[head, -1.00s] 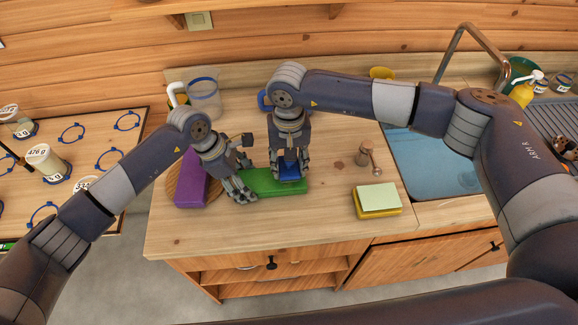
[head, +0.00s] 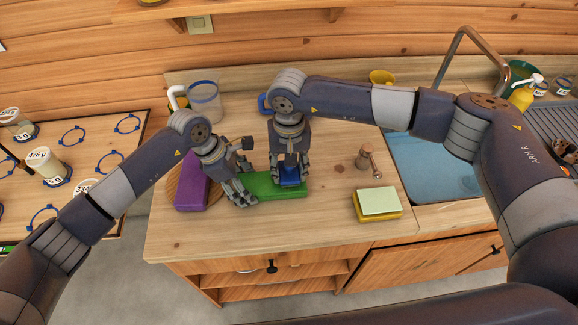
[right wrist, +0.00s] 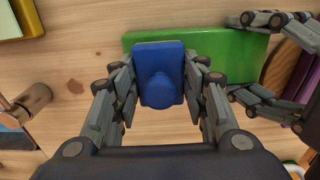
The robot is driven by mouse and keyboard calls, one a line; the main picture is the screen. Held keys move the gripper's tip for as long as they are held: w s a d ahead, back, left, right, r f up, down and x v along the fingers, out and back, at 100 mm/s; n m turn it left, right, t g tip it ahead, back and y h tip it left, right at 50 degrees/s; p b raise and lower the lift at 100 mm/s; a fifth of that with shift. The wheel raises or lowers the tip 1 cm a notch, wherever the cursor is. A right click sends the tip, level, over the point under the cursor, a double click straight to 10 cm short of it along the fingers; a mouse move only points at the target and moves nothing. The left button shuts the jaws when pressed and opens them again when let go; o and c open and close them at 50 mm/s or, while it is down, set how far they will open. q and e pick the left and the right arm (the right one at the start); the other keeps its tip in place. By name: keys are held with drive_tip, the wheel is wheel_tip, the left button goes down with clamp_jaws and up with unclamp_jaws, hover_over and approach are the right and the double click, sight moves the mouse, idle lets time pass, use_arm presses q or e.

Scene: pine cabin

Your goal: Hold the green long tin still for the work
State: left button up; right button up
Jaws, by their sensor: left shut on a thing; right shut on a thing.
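The green long tin (head: 262,187) lies flat on the wooden counter; it also shows in the right wrist view (right wrist: 232,55). My left gripper (head: 240,193) is shut on its left end, and its fingers reach in from the right in the right wrist view (right wrist: 268,66). My right gripper (head: 290,178) points down and is shut on a blue block with a rounded knob (right wrist: 160,75), held at the tin's right end. The blue block (head: 290,174) overlaps the tin from above; I cannot tell whether they touch.
A purple long tin (head: 191,185) lies on a round board just left of my left gripper. A yellow box with a pale green top (head: 378,202) and a small wooden-topped item (head: 364,157) stand right. The front counter is clear.

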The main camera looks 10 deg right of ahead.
drive_tip(key=shift+f, duration=0.95)
idle(0.5)
drive_tip(key=shift+d, duration=0.1)
drive_tip(key=shift+d+r, duration=0.1)
drive_tip(key=shift+d, duration=1.35)
drive_tip(key=shift+a+f, duration=0.15)
drive_tip(key=shift+a, duration=0.65)
drive_tip(key=shift+a+f, duration=0.1)
drive_tip(key=shift+a, duration=0.65)
drive_tip(key=shift+d+r, duration=0.1)
drive_tip(key=shift+d, duration=0.05)
drive_tip(key=shift+d+r, duration=0.1)
drive_tip(key=shift+d, duration=1.3)
